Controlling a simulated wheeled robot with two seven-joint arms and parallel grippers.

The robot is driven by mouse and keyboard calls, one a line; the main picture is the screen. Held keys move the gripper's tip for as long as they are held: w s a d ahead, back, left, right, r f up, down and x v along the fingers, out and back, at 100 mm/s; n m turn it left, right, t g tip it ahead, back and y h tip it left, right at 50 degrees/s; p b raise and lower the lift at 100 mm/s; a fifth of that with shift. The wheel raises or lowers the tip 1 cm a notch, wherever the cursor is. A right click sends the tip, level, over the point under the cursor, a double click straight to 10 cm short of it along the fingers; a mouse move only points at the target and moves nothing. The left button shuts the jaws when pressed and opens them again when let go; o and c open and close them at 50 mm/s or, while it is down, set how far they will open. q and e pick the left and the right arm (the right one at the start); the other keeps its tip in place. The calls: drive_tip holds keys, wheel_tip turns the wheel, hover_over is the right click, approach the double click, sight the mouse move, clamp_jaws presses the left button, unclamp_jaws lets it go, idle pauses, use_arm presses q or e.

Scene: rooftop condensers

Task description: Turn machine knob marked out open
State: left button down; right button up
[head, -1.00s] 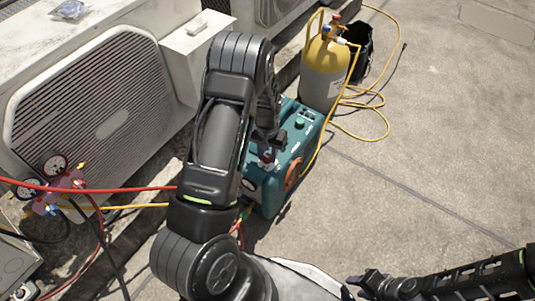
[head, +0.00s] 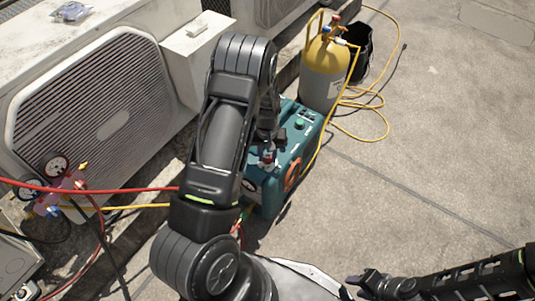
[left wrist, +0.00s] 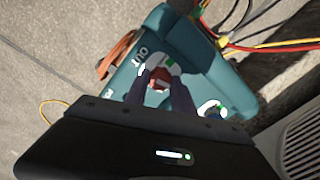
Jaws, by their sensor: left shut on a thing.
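The teal machine (head: 267,197) stands on the roof floor, partly hidden behind my left arm. In the left wrist view its panel (left wrist: 192,45) carries a white "OUT" mark (left wrist: 139,57). Beside that mark is a red knob (left wrist: 160,82) with a white and green surround. My left gripper (left wrist: 163,77) has its fingers on either side of this knob and is shut on it. In the head view my left gripper (head: 268,141) comes down on the machine's top at the red knob (head: 267,157). My right gripper (head: 361,284) is low in the picture, away from the machine; its jaw opening is unclear.
A yellow-and-grey cylinder (head: 324,75) with a yellow hose (head: 376,138) stands behind the machine. Condenser units (head: 92,100) line the left. A gauge manifold (head: 68,183) with red and yellow hoses is at lower left. The floor at right is clear.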

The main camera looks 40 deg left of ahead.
use_arm(q)
drive_tip(key=n+p, duration=0.1)
drive_tip(key=n, duration=0.6)
drive_tip(key=shift+p, duration=0.4)
drive_tip(key=n+p, duration=0.1)
drive_tip(key=n, duration=0.2)
drive_tip(key=shift+n, duration=0.4)
drive_tip(key=shift+d+n+p, duration=0.1)
drive_tip(key=shift+n+p, duration=0.3)
drive_tip(key=shift+n, duration=1.3)
drive_tip(key=c, duration=1.1)
unclamp_jaws()
drive_tip(key=shift+o, duration=0.2)
drive_tip(key=shift+r, duration=0.1)
